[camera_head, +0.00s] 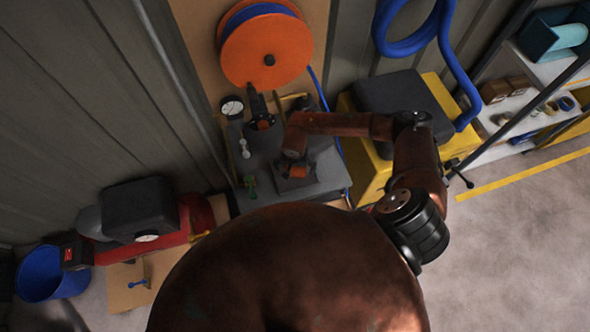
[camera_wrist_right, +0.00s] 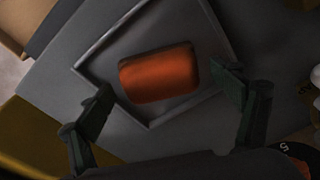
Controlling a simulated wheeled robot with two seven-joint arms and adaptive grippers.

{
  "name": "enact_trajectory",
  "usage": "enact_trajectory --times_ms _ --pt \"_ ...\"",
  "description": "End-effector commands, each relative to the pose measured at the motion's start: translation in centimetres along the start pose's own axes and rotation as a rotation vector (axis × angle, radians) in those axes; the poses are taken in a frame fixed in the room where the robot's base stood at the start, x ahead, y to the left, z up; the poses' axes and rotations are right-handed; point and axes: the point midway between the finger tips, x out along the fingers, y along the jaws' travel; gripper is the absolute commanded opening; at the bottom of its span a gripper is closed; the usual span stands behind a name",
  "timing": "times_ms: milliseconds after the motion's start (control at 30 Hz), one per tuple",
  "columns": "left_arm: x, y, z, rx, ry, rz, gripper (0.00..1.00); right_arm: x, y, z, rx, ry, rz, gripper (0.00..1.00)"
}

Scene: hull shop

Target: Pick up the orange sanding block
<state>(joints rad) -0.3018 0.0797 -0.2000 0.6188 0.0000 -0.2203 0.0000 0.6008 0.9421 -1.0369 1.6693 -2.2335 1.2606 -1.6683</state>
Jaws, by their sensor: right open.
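The orange sanding block (camera_wrist_right: 160,74) lies in a shallow grey tray (camera_wrist_right: 207,30) in the right wrist view. In the head view the block (camera_head: 299,171) shows as a small orange patch on the grey bench top, just below the end of my right arm. My right gripper (camera_wrist_right: 162,84) is open and empty, with one finger to the left of the block and one to the right. Both fingers look apart from the block; their height above it is hard to tell. In the head view my right gripper (camera_head: 288,164) is small and dark. My left gripper is out of view.
On the grey bench stand a round gauge (camera_head: 232,107) and small fittings. An orange hose reel (camera_head: 266,50) hangs behind. A yellow unit with a black top (camera_head: 402,98) stands right of the bench. A red machine (camera_head: 165,240) and blue bucket (camera_head: 50,274) are left. Floor is clear at right.

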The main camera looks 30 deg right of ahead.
Motion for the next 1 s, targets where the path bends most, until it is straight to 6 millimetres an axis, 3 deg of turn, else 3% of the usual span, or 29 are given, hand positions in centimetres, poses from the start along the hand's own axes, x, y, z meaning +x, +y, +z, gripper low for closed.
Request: enact_trajectory --times_ms 200,900,1000 --pt "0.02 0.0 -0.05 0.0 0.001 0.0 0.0 0.07 -0.03 0.03 0.0 0.0 -0.001 0.85" --pt "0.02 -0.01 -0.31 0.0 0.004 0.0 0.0 0.02 -0.05 0.03 0.0 -0.001 -0.001 0.37" --pt "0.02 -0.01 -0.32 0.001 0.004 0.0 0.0 0.02 -0.05 0.03 0.0 -0.001 -0.001 0.35"
